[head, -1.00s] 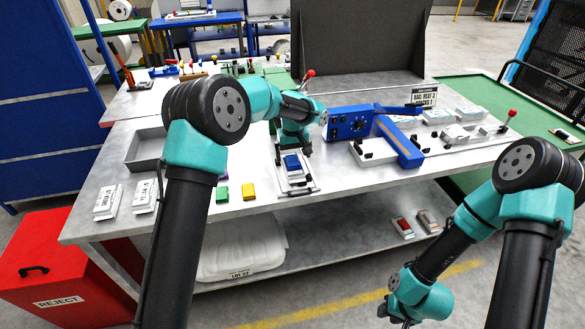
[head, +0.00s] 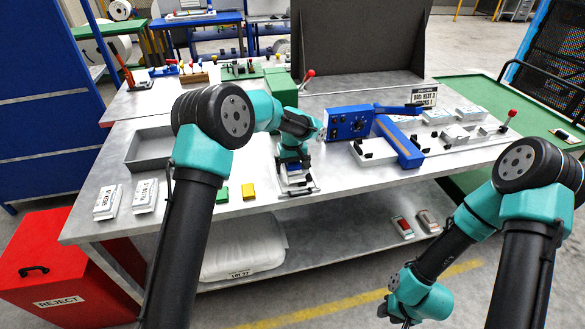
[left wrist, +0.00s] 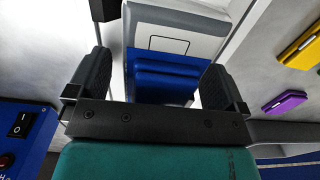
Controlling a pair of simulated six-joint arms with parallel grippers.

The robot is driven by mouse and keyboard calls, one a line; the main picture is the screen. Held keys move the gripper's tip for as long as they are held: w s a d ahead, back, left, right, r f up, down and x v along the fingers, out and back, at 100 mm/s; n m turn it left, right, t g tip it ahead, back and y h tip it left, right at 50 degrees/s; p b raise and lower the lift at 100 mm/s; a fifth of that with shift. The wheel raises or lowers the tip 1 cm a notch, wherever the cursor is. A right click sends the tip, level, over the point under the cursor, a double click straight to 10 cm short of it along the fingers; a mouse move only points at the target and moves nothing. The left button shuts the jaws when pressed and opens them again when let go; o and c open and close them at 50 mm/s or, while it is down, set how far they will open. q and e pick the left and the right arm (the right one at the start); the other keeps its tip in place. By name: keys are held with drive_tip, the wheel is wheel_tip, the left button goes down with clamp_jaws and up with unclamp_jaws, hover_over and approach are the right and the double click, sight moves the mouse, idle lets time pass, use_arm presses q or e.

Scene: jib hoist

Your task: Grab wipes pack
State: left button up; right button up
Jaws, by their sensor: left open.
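A blue pack (left wrist: 160,78), apparently the wipes pack, sits on a white and grey holder (left wrist: 172,20). In the head view the holder (head: 299,190) is near the table's front edge, and the blue pack (head: 294,169) is mostly hidden under my left gripper (head: 293,164). In the left wrist view the left gripper (left wrist: 157,82) is open, with one finger on each side of the blue pack. Gaps show between the fingers and the pack. My right gripper (head: 402,318) hangs low in front of the table, too small to tell its jaw state.
A green block (head: 222,194) and a yellow block (head: 248,191) lie left of the holder. A blue machine (head: 349,123) with a switch stands close on the right. White packs (head: 107,202) and a grey tray (head: 150,148) are at the left.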

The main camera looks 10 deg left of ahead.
use_arm(q)
drive_tip(key=shift+c, duration=0.3)
drive_tip(key=c, duration=1)
drive_tip(key=shift+r, duration=0.1)
drive_tip(key=shift+r, duration=1.75)
drive_tip(key=s+d, duration=0.1)
drive_tip(key=s, duration=0.4)
drive_tip(key=s+d+r, duration=0.1)
drive_tip(key=s, duration=0.4)
drive_tip(key=s+d, duration=0.1)
drive_tip(key=s, duration=0.4)
drive_tip(key=shift+s+r, duration=0.2)
drive_tip(key=shift+s, duration=0.15)
